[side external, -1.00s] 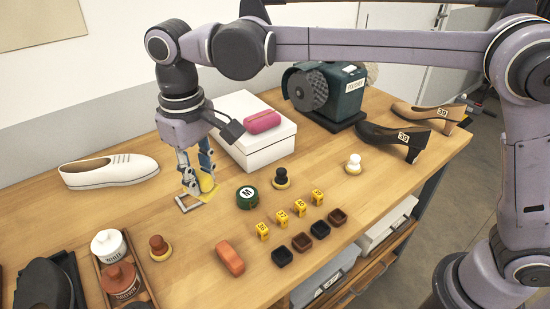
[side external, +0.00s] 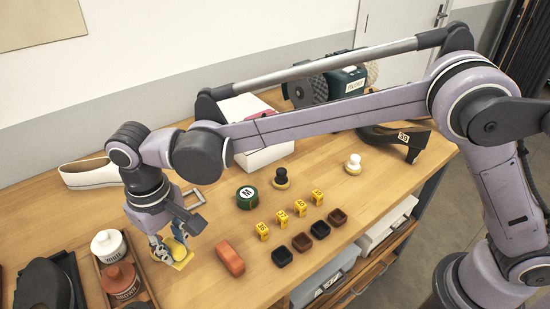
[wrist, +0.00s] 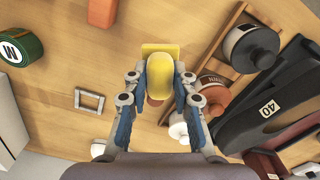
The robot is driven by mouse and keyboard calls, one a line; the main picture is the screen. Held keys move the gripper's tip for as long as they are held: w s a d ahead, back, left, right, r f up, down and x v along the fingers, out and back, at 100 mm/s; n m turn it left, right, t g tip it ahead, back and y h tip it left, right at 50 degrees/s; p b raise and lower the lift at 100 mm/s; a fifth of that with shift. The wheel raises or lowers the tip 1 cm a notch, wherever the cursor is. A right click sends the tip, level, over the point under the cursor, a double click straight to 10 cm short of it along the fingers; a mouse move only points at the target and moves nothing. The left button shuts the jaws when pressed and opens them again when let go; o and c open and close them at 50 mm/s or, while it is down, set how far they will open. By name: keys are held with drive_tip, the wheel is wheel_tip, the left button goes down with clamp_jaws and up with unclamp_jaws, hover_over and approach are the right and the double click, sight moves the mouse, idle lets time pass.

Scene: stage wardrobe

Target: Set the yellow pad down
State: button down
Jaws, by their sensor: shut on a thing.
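The yellow pad (wrist: 160,76) has a rounded yellow body and a flat yellow square part (wrist: 162,48) at its far side. My gripper (wrist: 158,88) is shut on the rounded body, with a finger on each side. In the side external view, my gripper (side external: 168,248) holds the pad (side external: 180,257) low over the front-left of the table, right of the jar tray. I cannot tell whether its underside touches the wood. A reddish-brown thing (wrist: 152,101) shows partly below the pad in the wrist view. The grey square outline (side external: 193,198) lies empty behind my gripper.
The jar tray (side external: 147,290) is close on the left, with a white jar (side external: 107,243) and a brown jar (side external: 121,279). An orange block (side external: 230,259) lies to the right. A green tin (side external: 247,197) and small yellow tags (side external: 281,216) stand farther right.

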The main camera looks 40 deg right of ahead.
drive_tip(key=shift+s+a+f, duration=0.15)
drive_tip(key=shift+a+f, duration=0.25)
drive_tip(key=shift+a, duration=0.15)
drive_tip(key=shift+s+a+f, duration=0.15)
drive_tip(key=shift+a+f, duration=0.2)
drive_tip(key=shift+a, duration=0.2)
drive_tip(key=shift+f, duration=1.9)
drive_tip(key=shift+f, duration=0.2)
drive_tip(key=c, duration=1.1)
unclamp_jaws()
drive_tip(key=shift+r, duration=0.1)
